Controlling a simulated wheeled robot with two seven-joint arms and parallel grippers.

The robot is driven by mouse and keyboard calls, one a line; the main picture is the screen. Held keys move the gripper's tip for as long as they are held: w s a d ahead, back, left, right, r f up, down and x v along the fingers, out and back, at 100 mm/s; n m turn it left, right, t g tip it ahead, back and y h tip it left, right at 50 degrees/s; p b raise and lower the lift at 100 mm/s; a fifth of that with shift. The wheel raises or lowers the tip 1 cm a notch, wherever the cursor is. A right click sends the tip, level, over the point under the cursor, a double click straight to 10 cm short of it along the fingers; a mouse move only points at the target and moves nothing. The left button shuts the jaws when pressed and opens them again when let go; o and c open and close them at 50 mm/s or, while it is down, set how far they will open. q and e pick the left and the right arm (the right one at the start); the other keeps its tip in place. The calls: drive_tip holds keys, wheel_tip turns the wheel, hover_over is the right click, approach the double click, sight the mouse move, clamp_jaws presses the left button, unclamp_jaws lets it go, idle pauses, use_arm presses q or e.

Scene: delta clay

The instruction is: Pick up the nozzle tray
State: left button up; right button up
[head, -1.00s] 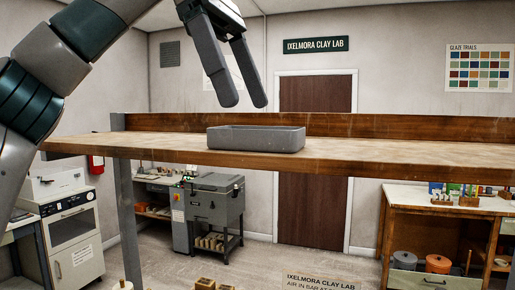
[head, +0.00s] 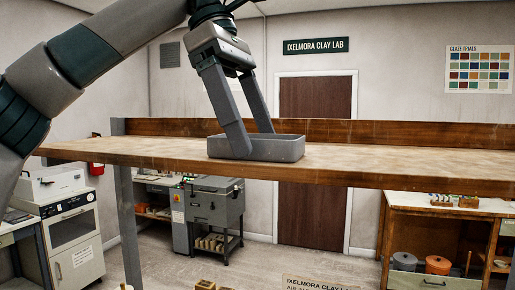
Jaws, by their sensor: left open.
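The nozzle tray (head: 278,149) is a grey, shallow, open-topped box on the wooden shelf (head: 400,167), near its front edge. My left gripper (head: 250,145) reaches down to the tray from above. Its two long grey fingers are apart. The nearer finger overlaps the tray's front left wall in the picture, and the other finger's tip goes out of sight behind the tray's rim. I cannot tell whether either finger touches the tray. The tray's inside is hidden. My right gripper is not in view.
A wooden back board (head: 400,132) runs along the rear of the shelf. The shelf top is bare on both sides of the tray. A metal post (head: 130,225) holds the shelf at the left. Below stand a grey machine (head: 213,205) and a white cabinet (head: 75,235).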

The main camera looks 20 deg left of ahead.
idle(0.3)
use_arm(q)
drive_tip(key=c, duration=1.1)
drive_tip(key=shift+c, duration=0.2)
drive_tip(key=shift+r, duration=0.15)
drive_tip(key=shift+r, duration=0.5)
wheel_tip(320, 180, up, 3)
drive_tip(key=shift+f+b, duration=0.1)
drive_tip(key=shift+b, duration=0.3)
drive_tip(key=s+d+r, duration=0.6)
drive_tip(key=d+r, duration=0.1)
drive_tip(key=d, duration=0.3)
drive_tip(key=shift+s+b, duration=0.15)
drive_tip(key=shift+b, duration=0.25)
drive_tip(key=shift+a, duration=0.1)
